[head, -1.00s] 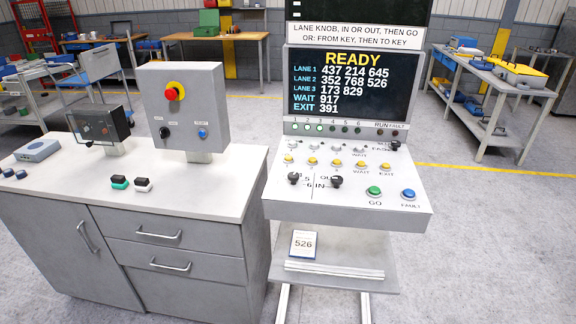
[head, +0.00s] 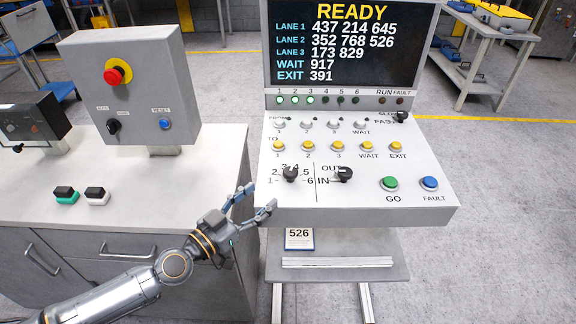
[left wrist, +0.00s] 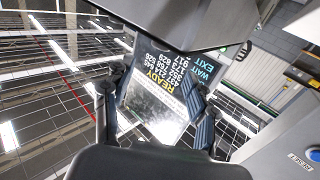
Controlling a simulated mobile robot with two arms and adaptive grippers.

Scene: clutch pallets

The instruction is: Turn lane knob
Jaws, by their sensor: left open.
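My left gripper (head: 258,198) is open and empty in front of the console's left edge, a short way left of and below the lane knob. In the left wrist view, its two fingers (left wrist: 155,105) are apart with the READY screen (left wrist: 160,95) beyond them. My right gripper is not in view.
The screen (head: 345,45) stands above the console. Green GO (head: 390,183) and blue FAULT (head: 429,183) buttons are at its right, yellow buttons behind the knobs. A grey box with a red button (head: 117,72) stands on the cabinet at left.

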